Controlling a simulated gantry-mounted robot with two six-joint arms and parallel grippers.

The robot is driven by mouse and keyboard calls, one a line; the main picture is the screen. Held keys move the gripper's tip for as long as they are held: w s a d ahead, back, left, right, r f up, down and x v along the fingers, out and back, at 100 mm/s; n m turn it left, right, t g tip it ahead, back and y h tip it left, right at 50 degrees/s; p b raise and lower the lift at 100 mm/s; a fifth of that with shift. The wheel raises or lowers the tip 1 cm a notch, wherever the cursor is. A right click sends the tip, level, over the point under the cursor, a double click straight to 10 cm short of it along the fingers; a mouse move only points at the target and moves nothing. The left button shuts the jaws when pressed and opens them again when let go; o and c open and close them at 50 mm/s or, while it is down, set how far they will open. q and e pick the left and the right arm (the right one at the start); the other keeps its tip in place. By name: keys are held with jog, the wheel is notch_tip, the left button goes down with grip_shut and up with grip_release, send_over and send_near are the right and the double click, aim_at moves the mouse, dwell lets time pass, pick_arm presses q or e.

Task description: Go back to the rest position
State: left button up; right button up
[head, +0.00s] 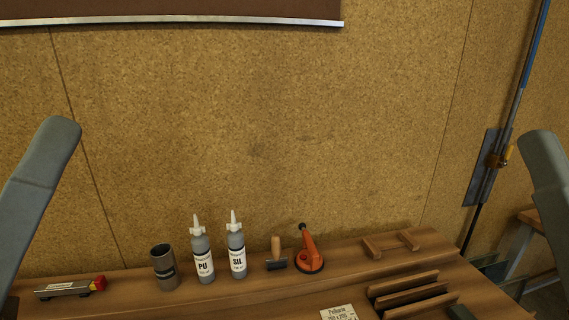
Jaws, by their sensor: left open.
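My left gripper (9,307) shows only as a small dark part at the bottom left corner, below my left arm link; it is open, and most of it is cut off by the picture edge. I see nothing in it. My right gripper is out of the picture; only a grey link of my right arm shows at the right edge. Both arm links stand apart from the objects on the wooden bench (130,292).
On the bench stand a red-ended tool (70,288), a dark cup (165,267), a PU bottle (204,262), a SIL bottle (237,257), a wooden-handled tool (276,256), an orange suction lifter (309,255) and a slotted wooden rack (404,288). A cork wall (270,130) rises behind.

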pick_arm(q)
jog(key=a+r+m+y+p, duration=0.3)
jog(key=r+m+y+p, duration=0.15)
jog(key=r+p, duration=3.35)
notch_tip(320, 180, down, 35)
jog(key=b, duration=3.5)
jog(key=shift+s+n+t, duration=0.15)
jog(key=shift+n+t, duration=0.25)
jog(key=shift+n, duration=0.05)
